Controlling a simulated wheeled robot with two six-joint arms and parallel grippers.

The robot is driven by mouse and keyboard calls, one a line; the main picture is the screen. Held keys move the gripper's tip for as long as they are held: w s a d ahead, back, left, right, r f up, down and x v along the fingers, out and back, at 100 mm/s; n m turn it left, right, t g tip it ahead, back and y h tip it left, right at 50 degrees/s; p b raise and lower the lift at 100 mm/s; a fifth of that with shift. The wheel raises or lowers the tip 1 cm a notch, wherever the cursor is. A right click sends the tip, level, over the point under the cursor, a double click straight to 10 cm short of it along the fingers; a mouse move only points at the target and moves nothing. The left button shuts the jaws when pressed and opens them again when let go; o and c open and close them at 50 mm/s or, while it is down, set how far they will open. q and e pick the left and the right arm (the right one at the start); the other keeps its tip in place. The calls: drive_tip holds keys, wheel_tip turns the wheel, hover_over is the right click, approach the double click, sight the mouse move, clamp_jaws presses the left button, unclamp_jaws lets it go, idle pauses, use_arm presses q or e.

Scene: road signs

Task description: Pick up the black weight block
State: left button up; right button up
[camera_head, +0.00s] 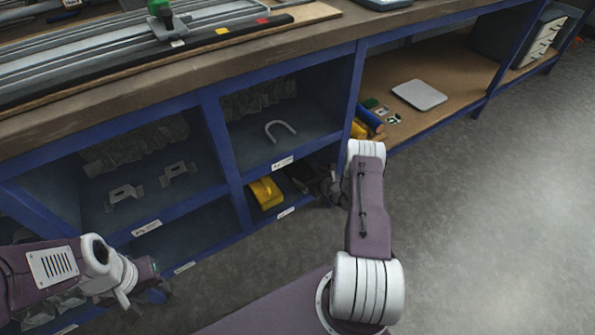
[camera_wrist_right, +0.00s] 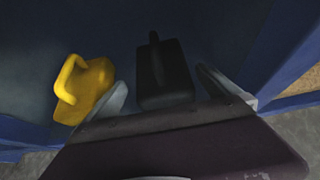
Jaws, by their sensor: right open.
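The black weight block (camera_wrist_right: 163,75) with a handle on top stands in a dark compartment in the right wrist view. My right gripper (camera_wrist_right: 161,88) is open. Its two fingers lie on either side of the block's near part, with a gap visible on each side. In the head view the block (camera_head: 300,178) is a dark shape in a lower shelf compartment, and my right gripper (camera_head: 328,188) is at that compartment's opening, partly hidden by its own arm. My left gripper (camera_head: 138,290) is at the lower left, in front of the shelves; its finger gap is unclear.
A yellow weight block (camera_head: 266,193) with a handle stands left of the black one. Blue posts (camera_head: 222,145) and shelf edges frame the compartments. A U-shaped metal piece (camera_head: 280,131) lies on the shelf above. The floor (camera_head: 490,220) at the right is clear.

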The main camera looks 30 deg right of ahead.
sight(306, 175)
drive_tip(key=b+x, duration=0.2)
drive_tip(key=x, duration=0.1)
drive_tip(key=shift+f, duration=0.4)
drive_tip(key=shift+w+r, duration=0.1)
drive_tip(key=b+x, duration=0.4)
drive_tip(key=shift+w+f, duration=0.25)
drive_tip(key=shift+f, duration=0.05)
drive_tip(key=shift+w+b, duration=0.2)
drive_tip(key=shift+b, duration=0.1)
drive_tip(key=shift+r, duration=0.15)
drive_tip(key=c, duration=1.4)
drive_tip(key=shift+r, duration=0.1)
drive_tip(key=c, duration=0.4)
